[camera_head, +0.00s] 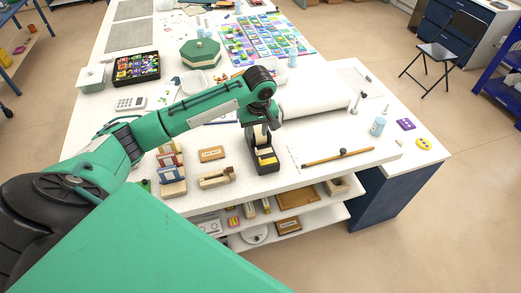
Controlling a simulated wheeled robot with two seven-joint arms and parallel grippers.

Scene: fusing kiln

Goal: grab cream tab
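My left gripper (261,138) points down over a small black open holder (275,168) near the front edge of the white table. The holder has compartments with pale cream and yellow pieces, among them a yellowish tab (267,161). The gripper covers the back part of the holder, so which piece there is the cream tab is unclear. The fingertips are small and partly hidden by the wrist, so I cannot tell whether they are open or touching a piece. My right gripper is not in view.
Left of the holder stand a wooden block dispenser (217,178), a tan box (212,153) and a rack of coloured cards (171,168). A brown stick (338,157) lies to the right, with a white roll (315,105) behind. The tabletop between holder and stick is clear.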

